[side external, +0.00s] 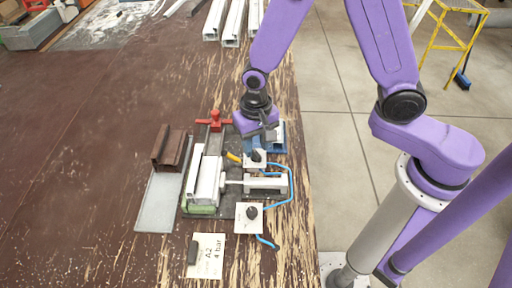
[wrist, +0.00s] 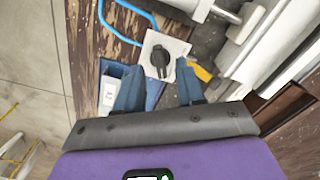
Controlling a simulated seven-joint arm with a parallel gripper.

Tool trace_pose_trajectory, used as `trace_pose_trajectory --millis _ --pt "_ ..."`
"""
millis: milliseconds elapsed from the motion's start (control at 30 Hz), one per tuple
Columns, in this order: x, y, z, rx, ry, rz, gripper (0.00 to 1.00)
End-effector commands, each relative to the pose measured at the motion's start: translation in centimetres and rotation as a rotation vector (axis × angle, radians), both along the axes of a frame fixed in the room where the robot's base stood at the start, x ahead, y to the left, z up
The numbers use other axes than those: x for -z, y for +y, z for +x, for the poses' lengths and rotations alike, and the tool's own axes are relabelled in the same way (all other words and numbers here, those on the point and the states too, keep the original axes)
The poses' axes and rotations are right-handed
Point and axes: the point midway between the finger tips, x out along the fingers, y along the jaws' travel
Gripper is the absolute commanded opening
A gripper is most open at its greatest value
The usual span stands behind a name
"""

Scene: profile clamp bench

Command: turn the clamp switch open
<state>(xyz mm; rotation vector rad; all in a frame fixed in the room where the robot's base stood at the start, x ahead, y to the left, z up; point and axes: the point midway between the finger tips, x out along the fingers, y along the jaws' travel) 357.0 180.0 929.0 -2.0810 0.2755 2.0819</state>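A black rotary knob sits on a small white box (side external: 248,165), just below my gripper in the side view. In the wrist view the black knob (wrist: 159,64) stands on its white plate (wrist: 176,47). My gripper (side external: 262,139) points down over it. In the wrist view my gripper (wrist: 159,68) is open, its two dark blue fingers on either side of the knob's near end. I cannot tell whether they touch it. A second black knob (side external: 252,212) sits on another white plate (side external: 241,225) nearer the camera. The views do not mark which is the clamp switch.
The clamp fixture with a white profile (side external: 208,180) and a cylinder (side external: 265,183) lies beside the knobs. Blue hose (side external: 292,190) loops around. A red clamp handle (side external: 214,121), yellow handle (wrist: 201,73), brown profile (side external: 170,150) and label card (side external: 209,262) are near.

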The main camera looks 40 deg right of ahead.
Motion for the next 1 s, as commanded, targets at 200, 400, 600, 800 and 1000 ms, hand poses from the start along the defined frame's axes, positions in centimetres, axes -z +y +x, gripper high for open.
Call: trace_pose_trajectory --millis 200,400,600,800,1000 --pt "1.6 0.0 0.0 0.0 0.0 0.0 0.38" --pt "2.0 0.0 0.0 -0.001 -0.001 0.001 0.38" --pt "1.9 0.0 0.0 -0.001 -0.001 0.001 0.32" --pt "1.9 0.0 0.0 -0.001 -0.001 0.001 0.0" --pt "1.9 0.0 0.0 -0.013 0.0 0.001 0.0"
